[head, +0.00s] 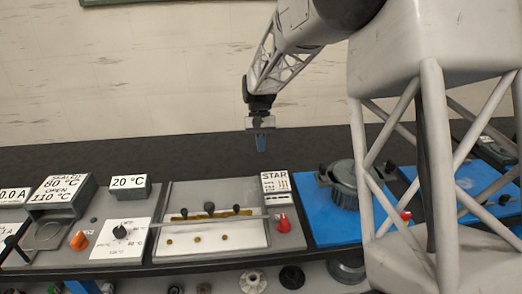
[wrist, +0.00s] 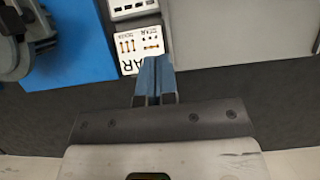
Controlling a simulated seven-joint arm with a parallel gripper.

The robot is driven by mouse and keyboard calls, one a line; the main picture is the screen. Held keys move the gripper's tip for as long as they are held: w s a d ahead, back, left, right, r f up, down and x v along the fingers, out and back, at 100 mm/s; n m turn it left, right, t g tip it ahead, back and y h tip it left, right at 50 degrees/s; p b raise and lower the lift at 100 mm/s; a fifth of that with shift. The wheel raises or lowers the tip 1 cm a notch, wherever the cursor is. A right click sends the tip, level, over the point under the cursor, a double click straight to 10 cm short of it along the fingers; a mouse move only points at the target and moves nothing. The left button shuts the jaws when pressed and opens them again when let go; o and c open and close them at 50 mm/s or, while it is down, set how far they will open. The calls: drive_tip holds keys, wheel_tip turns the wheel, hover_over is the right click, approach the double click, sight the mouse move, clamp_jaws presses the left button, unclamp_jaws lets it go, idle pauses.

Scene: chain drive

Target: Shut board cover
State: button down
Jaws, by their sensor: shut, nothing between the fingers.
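The board unit (head: 176,201) sits on the bench, left of centre in the head view. It has a light grey rear panel and a white board (head: 205,241) with several small brass-coloured spots. A thin bar with dark knobs (head: 210,208) crosses between them. I cannot tell for certain which part is the cover or how far open it is. My gripper (head: 261,146) hangs above the back of the bench, apart from the board unit and behind its right end. In the wrist view its blue fingers (wrist: 154,76) are shut and empty.
A STAR sign (head: 275,182) and a red knob (head: 283,223) stand at the unit's right. A dark pot (head: 344,184) stands on a blue mat (head: 325,225) farther right. Left are a 20 °C sign (head: 129,187) and a dial plate (head: 122,238). The dark strip behind is clear.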

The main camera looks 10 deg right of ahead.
drive_tip(key=w+a, duration=0.5)
drive_tip(key=a, duration=0.4)
drive_tip(key=shift+w, duration=0.3)
drive_tip(key=shift+f, duration=0.25)
drive_tip(key=x, duration=0.9)
drive_tip(key=shift+s+f, duration=0.1)
drive_tip(key=shift+f, duration=0.05)
drive_tip(key=shift+s+f, duration=0.15)
drive_tip(key=shift+s, duration=1.95)
